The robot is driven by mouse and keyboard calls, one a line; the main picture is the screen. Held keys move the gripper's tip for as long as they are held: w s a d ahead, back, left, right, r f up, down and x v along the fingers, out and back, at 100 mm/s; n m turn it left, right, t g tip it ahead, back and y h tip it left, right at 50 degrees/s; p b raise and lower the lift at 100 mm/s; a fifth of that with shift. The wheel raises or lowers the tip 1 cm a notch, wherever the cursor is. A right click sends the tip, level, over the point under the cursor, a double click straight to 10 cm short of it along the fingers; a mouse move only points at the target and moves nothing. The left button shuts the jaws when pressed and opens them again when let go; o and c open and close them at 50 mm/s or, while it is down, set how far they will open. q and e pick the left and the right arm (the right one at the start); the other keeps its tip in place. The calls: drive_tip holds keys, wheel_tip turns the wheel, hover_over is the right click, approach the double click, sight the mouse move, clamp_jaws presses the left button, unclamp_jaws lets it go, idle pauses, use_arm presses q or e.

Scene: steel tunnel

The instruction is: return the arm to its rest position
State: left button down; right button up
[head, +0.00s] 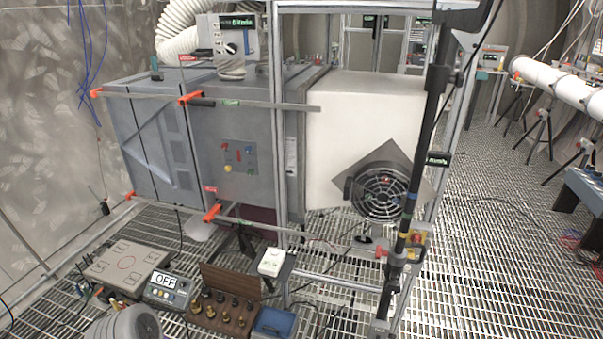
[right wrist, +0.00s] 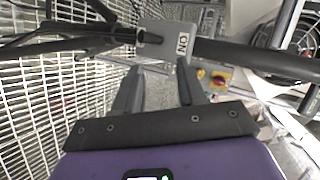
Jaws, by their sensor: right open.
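My right gripper (right wrist: 158,68) shows in the right wrist view, its two dark fingers apart with nothing between them. Its purple body with a dark plate fills the bottom of that view. Beyond the fingertips is a light grey box with an ON label (right wrist: 182,45); I cannot tell whether the fingers touch it. Neither of my grippers can be made out in the head view. My left gripper is not in view.
A dark bar (right wrist: 255,57) crosses beyond the fingers. A red and yellow switch (right wrist: 219,79) is to their right. In the head view a black pole (head: 419,170) and a round fan (head: 381,190) stand right of the grey cabinet (head: 232,150). Grating at right (head: 490,230) is open.

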drive_tip(key=s+a+f+n+g+y+b, duration=0.1)
drive_tip(key=s+a+f+n+g+y, duration=0.2)
drive_tip(key=a, duration=0.4)
drive_tip(key=s+a+f+n+g+y, duration=0.1)
drive_tip(key=s+a+f+n+g, duration=0.35)
drive_tip(key=s+a, duration=0.2)
drive_tip(key=s+a+f+n+g, duration=0.1)
drive_tip(key=s+a+n+g, duration=0.1)
drive_tip(key=s, duration=0.3)
drive_tip(key=s+a+f+n+g+b, duration=0.1)
drive_tip(key=s+a+n+g, duration=0.1)
drive_tip(key=s, duration=0.4)
drive_tip(key=shift+a+f+n+g+h, duration=0.25)
drive_tip(key=shift+n+g+h, duration=0.1)
drive_tip(key=shift+n, duration=0.1)
